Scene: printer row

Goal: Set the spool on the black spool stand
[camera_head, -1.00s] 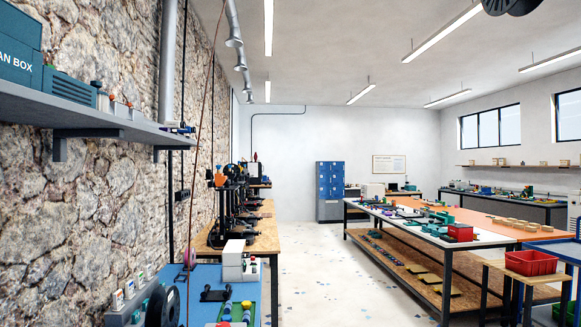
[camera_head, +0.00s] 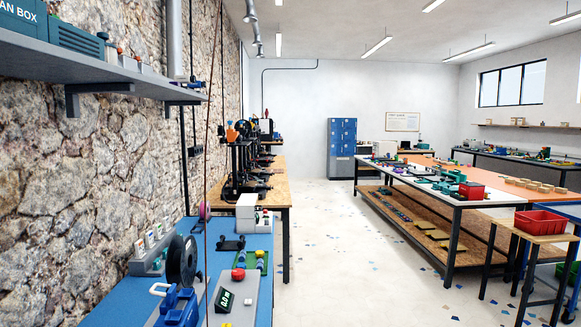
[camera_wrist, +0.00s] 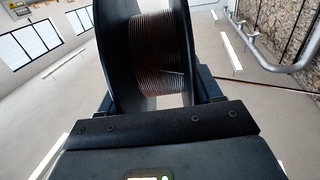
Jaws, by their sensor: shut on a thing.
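The spool (camera_wrist: 160,55), with black flanges and dark brown filament, fills the upper middle of the wrist view. My gripper (camera_wrist: 158,97) is shut on it and holds it up, with the ceiling behind. Neither my gripper nor this spool shows in the head view now. In the head view, a low black piece that looks like the black spool stand (camera_head: 231,243) rests on the blue bench, left of the green tray. Nothing is seen lying on it. Its details are too small to tell.
The blue bench (camera_head: 135,291) also holds another black spool (camera_head: 182,262), a white box (camera_head: 247,214), a grey display unit (camera_head: 236,298) and a blue tool (camera_head: 175,305). A shelf (camera_head: 110,80) overhangs at left. The floor (camera_head: 345,255) to the right is clear.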

